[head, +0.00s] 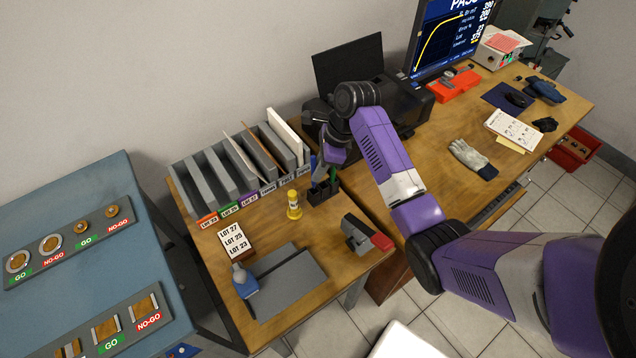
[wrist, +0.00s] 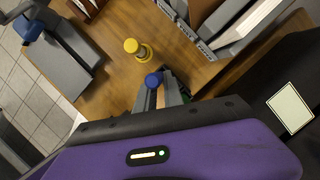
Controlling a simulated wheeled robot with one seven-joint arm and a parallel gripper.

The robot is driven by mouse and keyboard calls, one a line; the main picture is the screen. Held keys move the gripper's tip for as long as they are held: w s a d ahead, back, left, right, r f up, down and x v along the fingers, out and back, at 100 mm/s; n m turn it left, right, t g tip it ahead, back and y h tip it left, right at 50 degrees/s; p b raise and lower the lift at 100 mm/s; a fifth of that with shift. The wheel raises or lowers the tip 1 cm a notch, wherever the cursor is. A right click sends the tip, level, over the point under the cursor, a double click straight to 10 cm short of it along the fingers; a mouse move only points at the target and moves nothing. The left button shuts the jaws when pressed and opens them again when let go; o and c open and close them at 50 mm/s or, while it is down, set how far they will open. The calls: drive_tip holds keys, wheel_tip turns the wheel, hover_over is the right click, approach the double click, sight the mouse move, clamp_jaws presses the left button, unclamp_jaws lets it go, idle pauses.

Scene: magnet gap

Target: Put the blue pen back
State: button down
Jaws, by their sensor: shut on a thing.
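The blue pen (wrist: 153,80) shows its round blue end between the two fingers of my gripper (wrist: 158,92) in the wrist view. In the head view a bit of blue (head: 314,163) shows beside my gripper (head: 319,175), just above the black pen holder (head: 323,192). My gripper is shut on the pen. A green item stands at the holder. Most of the pen's length and its lower tip are hidden, so I cannot tell whether it is inside the holder.
Bare wood lies around the yellow bottle.

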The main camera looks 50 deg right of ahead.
drive_tip(key=shift+f, duration=2.9)
drive_tip(key=shift+f, duration=0.15)
drive_tip(key=c, duration=1.5)
unclamp_jaws()
drive_tip(key=shift+o, duration=0.2)
drive_tip(key=v, duration=1.2)
drive_tip(key=shift+b, duration=0.4)
